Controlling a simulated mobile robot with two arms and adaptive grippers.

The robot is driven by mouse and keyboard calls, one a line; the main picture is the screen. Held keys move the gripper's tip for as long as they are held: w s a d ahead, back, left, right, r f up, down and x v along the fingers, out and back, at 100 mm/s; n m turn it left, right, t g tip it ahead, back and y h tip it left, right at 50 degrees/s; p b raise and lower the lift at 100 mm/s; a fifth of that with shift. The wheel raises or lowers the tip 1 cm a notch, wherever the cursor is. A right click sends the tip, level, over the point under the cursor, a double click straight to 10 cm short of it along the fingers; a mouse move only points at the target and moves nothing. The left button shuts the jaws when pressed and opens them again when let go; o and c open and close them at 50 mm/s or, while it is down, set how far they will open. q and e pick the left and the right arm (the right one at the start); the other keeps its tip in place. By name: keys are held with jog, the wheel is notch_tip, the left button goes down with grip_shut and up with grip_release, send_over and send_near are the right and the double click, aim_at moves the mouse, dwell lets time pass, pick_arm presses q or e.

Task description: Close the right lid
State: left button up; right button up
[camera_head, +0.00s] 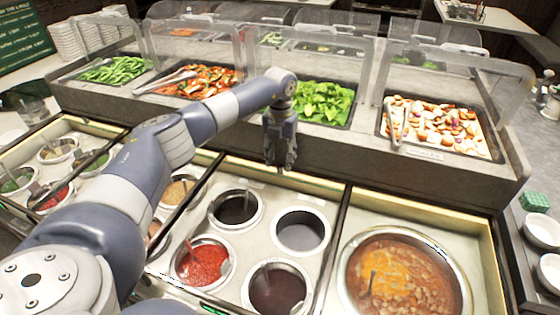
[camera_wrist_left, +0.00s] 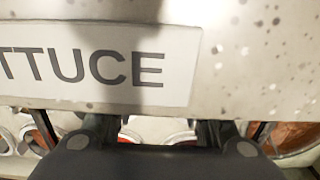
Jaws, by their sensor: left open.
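No lid over the sauce wells is clear to me. The dark-sauce wells (camera_head: 236,207) (camera_head: 276,291), red-sauce well (camera_head: 202,262) and grey well (camera_head: 300,232) are all uncovered. Clear hinged-looking covers stand over the food trays; the rightmost (camera_head: 455,75) is above the mixed-salad tray, and I cannot tell if one of these is the right lid. My left gripper (camera_head: 281,163) points down, open and empty, above the back edge of the sauce counter, in front of the lettuce tray. In the left wrist view its fingers (camera_wrist_left: 160,133) show at the bottom. My right gripper is not in view.
A large soup well (camera_head: 405,275) is at the right. The lettuce tray (camera_head: 318,103) is just behind my gripper; its label (camera_wrist_left: 100,65) fills much of the left wrist view. White bowls (camera_head: 543,232) and a green block (camera_head: 534,202) stand on the far right counter.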

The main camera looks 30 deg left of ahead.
pick_arm(q)
jog(key=shift+f, duration=1.2)
grip_shut()
jog(key=shift+s+f, duration=0.1)
